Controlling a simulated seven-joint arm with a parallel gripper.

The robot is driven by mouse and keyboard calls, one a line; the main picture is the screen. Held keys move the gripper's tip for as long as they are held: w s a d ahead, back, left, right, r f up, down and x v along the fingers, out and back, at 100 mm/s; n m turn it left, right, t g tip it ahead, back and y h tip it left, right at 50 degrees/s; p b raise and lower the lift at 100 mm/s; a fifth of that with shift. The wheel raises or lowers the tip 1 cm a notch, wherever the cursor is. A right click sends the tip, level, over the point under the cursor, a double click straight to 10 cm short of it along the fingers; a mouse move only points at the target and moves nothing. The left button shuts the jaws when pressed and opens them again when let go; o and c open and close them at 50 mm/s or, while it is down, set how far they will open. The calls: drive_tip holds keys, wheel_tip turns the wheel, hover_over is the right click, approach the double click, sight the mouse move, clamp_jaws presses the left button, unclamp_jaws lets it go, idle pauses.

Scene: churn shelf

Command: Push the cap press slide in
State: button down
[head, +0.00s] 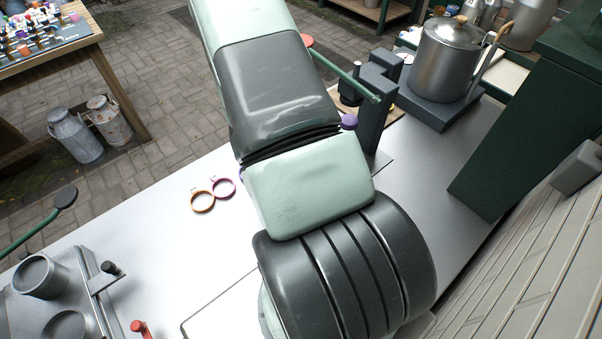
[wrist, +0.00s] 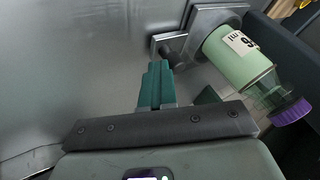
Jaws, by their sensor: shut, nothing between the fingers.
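In the wrist view my gripper (wrist: 156,72) shows as teal fingers, shut with nothing between them. Its tip is close to a dark round knob (wrist: 174,55) on a grey metal slide (wrist: 212,14); I cannot tell whether they touch. A bottle with pale green contents (wrist: 238,56) and a purple cap (wrist: 291,112) is at the slide, right of the fingers. In the head view the dark cap press (head: 376,105) stands behind my arm, with a green lever. The purple cap (head: 349,121) peeks out beside it. My arm hides the gripper and slide there.
A large lidded metal pot (head: 446,60) stands on a dark base right of the press. Two ring clamps (head: 213,194) lie on the metal table left of my arm. A metal fixture with cups (head: 60,290) is at front left. A dark green post (head: 520,120) rises at right.

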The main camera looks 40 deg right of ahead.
drive_tip(key=shift+d, duration=0.35)
drive_tip(key=a, duration=0.5)
drive_tip(key=shift+s, duration=0.3)
drive_tip(key=v, duration=1)
drive_tip(key=shift+d, duration=0.15)
drive_tip(key=x, duration=1)
drive_tip(key=shift+r, duration=0.1)
drive_tip(key=shift+w+d, duration=0.15)
drive_tip(key=shift+d, duration=1.05)
drive_tip(key=shift+w+d, duration=0.1)
drive_tip(key=shift+d, duration=0.55)
drive_tip(key=c, duration=1.8)
unclamp_jaws()
